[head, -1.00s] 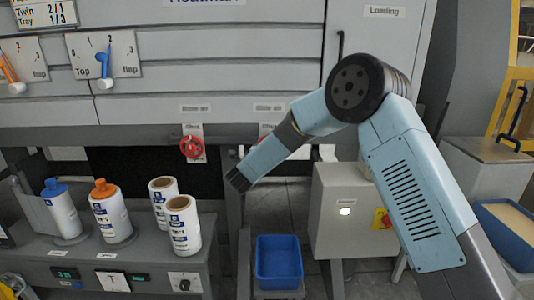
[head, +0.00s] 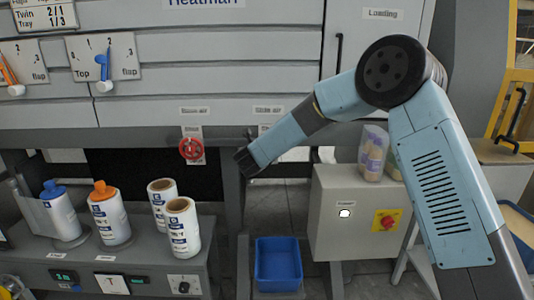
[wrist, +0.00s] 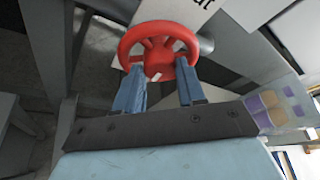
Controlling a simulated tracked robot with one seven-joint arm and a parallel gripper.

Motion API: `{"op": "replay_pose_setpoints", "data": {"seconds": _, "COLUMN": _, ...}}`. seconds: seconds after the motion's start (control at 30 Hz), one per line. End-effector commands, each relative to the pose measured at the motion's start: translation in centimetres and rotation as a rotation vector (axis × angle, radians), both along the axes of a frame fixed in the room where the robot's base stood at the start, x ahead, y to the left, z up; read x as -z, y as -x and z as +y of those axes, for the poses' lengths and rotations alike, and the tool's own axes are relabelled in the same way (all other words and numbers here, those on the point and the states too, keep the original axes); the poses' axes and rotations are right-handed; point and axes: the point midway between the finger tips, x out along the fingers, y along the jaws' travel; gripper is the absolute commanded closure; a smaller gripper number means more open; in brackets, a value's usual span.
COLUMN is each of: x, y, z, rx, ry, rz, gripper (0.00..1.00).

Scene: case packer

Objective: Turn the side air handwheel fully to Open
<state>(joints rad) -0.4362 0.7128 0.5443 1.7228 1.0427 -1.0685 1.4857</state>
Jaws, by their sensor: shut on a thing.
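A red handwheel (wrist: 158,45) fills the top middle of the wrist view, with a white plate bearing partly cut-off lettering behind it. My gripper (wrist: 160,74) is shut on its near rim, with blue fingers at the left and right of that rim. Another red handwheel (head: 191,149) stands in plain view to the left, under a separate label.
A grey box (head: 350,235) with a red knob (head: 386,220) stands right of the wheels, with a clear container (head: 373,152) on top. A blue bin (head: 278,264) is below. Bottles and rolls stand on the left bench (head: 130,250).

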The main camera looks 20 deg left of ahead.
Motion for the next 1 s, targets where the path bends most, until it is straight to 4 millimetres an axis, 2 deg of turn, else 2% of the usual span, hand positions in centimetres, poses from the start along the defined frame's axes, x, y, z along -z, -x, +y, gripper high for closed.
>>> {"op": "replay_pose_setpoints", "data": {"seconds": 0.03, "x": 0.61, "y": 0.04, "z": -0.23, "rx": 0.001, "ry": -0.012, "rz": 0.015, "gripper": 0.91}}
{"op": "replay_pose_setpoints", "data": {"seconds": 0.7, "x": 0.5, "y": 0.08, "z": -0.1, "rx": -0.001, "ry": -0.065, "rz": 0.032, "gripper": 0.91}}
{"op": "replay_pose_setpoints", "data": {"seconds": 0.73, "x": 0.5, "y": 0.08, "z": -0.09, "rx": -0.002, "ry": -0.065, "rz": 0.031, "gripper": 0.58}}
{"op": "replay_pose_setpoints", "data": {"seconds": 0.97, "x": 0.22, "y": 0.04, "z": -0.04, "rx": -0.001, "ry": -0.066, "rz": 0.027, "gripper": 0.36}}
{"op": "replay_pose_setpoints", "data": {"seconds": 1.0, "x": 0.19, "y": 0.03, "z": -0.03, "rx": -0.002, "ry": -0.066, "rz": 0.026, "gripper": 0.35}}
